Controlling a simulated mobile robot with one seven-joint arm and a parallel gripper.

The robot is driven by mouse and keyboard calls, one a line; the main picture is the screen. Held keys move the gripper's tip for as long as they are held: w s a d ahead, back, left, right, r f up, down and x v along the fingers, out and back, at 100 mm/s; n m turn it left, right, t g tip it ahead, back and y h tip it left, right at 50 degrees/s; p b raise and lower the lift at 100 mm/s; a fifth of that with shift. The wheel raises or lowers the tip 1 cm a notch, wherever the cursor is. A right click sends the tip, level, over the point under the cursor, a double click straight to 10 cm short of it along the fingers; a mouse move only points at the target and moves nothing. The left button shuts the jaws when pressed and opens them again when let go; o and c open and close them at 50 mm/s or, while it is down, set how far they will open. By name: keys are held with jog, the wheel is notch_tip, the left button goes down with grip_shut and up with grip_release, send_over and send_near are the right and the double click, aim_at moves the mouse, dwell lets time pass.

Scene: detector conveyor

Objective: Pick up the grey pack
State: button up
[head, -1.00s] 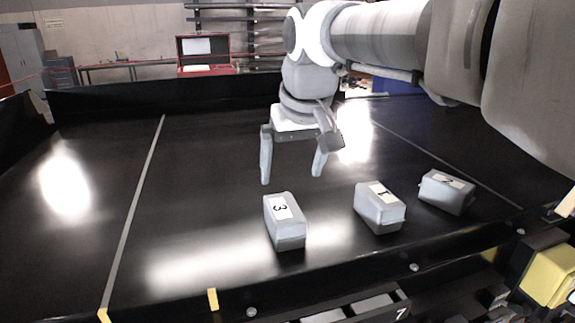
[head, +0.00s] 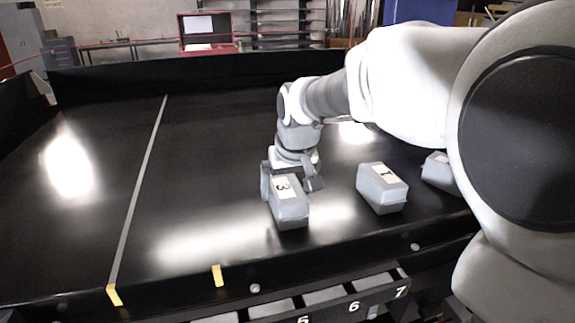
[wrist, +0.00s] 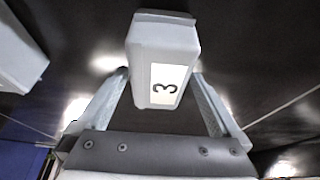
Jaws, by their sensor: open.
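A grey pack with a white label reading 3 (head: 291,213) lies on the black belt; it also shows in the wrist view (wrist: 163,45). My gripper (head: 289,188) is low over its far end, with one finger on each side. A second grey pack (head: 383,194), labelled 1, lies to the right. A third grey pack (head: 438,176) is partly hidden behind my arm.
The black conveyor belt (head: 200,180) is clear to the left, with a grey line across it. Numbered slots (head: 352,306) sit below the near edge. Another grey pack (wrist: 18,55) shows at the wrist view's left edge. A red case (head: 208,30) stands far behind.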

jog(key=x, duration=0.2)
jog(key=shift+w+f, duration=0.5)
jog(key=shift+f, duration=0.25)
jog(key=shift+f, duration=0.25)
jog(key=c, duration=1.6)
jog(key=shift+r, duration=0.1)
